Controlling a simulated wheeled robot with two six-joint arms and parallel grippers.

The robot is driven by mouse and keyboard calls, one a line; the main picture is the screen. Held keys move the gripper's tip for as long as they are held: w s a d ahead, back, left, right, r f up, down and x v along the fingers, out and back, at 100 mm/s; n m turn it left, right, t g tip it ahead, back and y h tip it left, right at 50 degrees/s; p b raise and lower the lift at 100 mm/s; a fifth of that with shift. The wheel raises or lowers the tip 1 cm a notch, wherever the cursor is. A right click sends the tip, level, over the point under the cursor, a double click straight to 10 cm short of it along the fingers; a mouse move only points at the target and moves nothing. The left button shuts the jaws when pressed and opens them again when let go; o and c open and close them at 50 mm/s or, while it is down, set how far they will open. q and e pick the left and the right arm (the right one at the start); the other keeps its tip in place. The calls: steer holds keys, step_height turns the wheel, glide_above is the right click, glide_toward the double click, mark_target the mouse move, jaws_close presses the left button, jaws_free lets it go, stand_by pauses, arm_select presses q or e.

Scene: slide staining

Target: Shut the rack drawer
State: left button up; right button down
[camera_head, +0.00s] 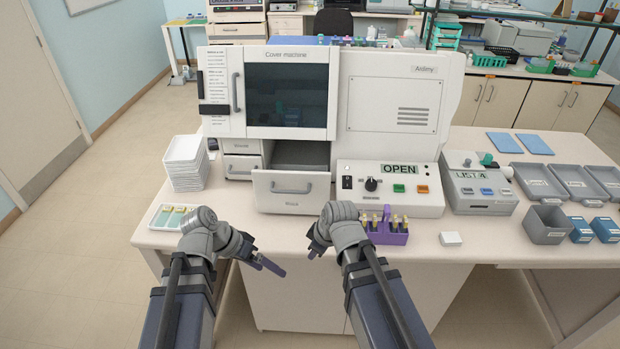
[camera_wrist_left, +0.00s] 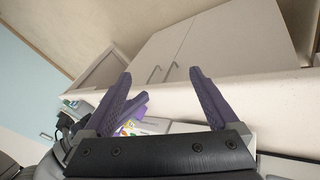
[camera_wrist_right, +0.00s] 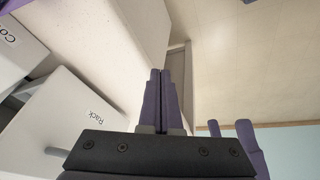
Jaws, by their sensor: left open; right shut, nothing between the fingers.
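The white rack drawer (camera_head: 291,204) sticks out of the lower front of the cover machine (camera_head: 290,130), its inside showing behind the front panel and grey handle. Its front, labelled "Rack", also shows at the left of the right wrist view (camera_wrist_right: 62,125). My right gripper (camera_head: 314,251) is shut and empty, in front of and below the drawer's right side, apart from it. Its fingers are together in the right wrist view (camera_wrist_right: 160,85). My left gripper (camera_head: 270,265) is low in front of the drawer, at the table's front edge. Its fingers are spread and empty in the left wrist view (camera_wrist_left: 160,78).
Smaller drawers beside the rack drawer look shut. A purple rack (camera_head: 390,236) with yellow-topped items stands right of my right gripper. A white tray of slides (camera_head: 153,220) and stacked white trays (camera_head: 186,160) are at the left. A control panel reads OPEN (camera_head: 399,169).

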arm_select(q)
steer(key=s+r+n+g+y+p, duration=0.1)
steer(key=s+r+n+y+p, duration=0.1)
steer(key=s+r+y+p, duration=0.4)
steer(key=shift+d+n+y+p, duration=0.4)
steer(key=shift+y+p, duration=0.1)
steer(key=shift+y, duration=0.4)
arm_select(e)
steer(key=w+d+r+n+t, duration=0.1)
steer(key=w+r+n, duration=0.1)
steer(key=r, duration=0.4)
steer(key=w+d+r+n+t+y, duration=0.1)
steer(key=w+d+r+n+t, duration=0.1)
steer(key=w+r, duration=0.3)
steer(key=shift+r, duration=0.65)
arm_select(q)
steer(key=shift+f, duration=0.1)
arm_select(e)
steer(key=shift+w+f, duration=0.1)
steer(key=shift+w, duration=0.05)
steer(key=b, duration=0.8)
glide_toward(305, 202)
steer(key=x, duration=0.5)
arm_select(q)
step_height(305, 202, down, 8)
arm_select(e)
steer(key=shift+d, duration=0.1)
